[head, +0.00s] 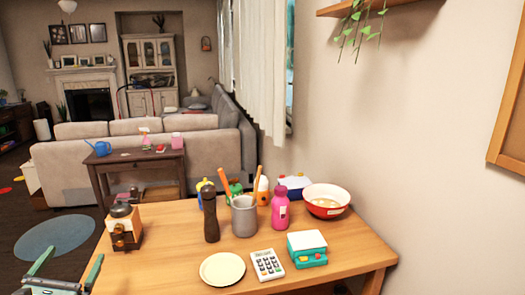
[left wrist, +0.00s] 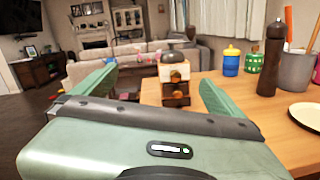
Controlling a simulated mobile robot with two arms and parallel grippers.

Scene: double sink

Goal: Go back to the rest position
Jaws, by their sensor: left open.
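My left gripper (head: 66,272) is at the lower left of the head view, off the left end of the wooden table (head: 180,270). Its two green fingers are spread apart with nothing between them. In the left wrist view the open fingers (left wrist: 158,85) point toward a wooden coffee grinder (left wrist: 175,80), which stands on the table beyond them. The grinder also shows in the head view (head: 125,228), apart from the gripper. My right gripper is not in view.
The table holds a pepper mill (head: 211,215), a grey cup with pencils (head: 244,216), a pink bottle (head: 280,208), a red bowl (head: 326,202), a plate (head: 222,269), a calculator (head: 267,265) and a teal scale (head: 307,250). A sofa (head: 75,165) and side table (head: 137,160) stand behind. Floor is open at left.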

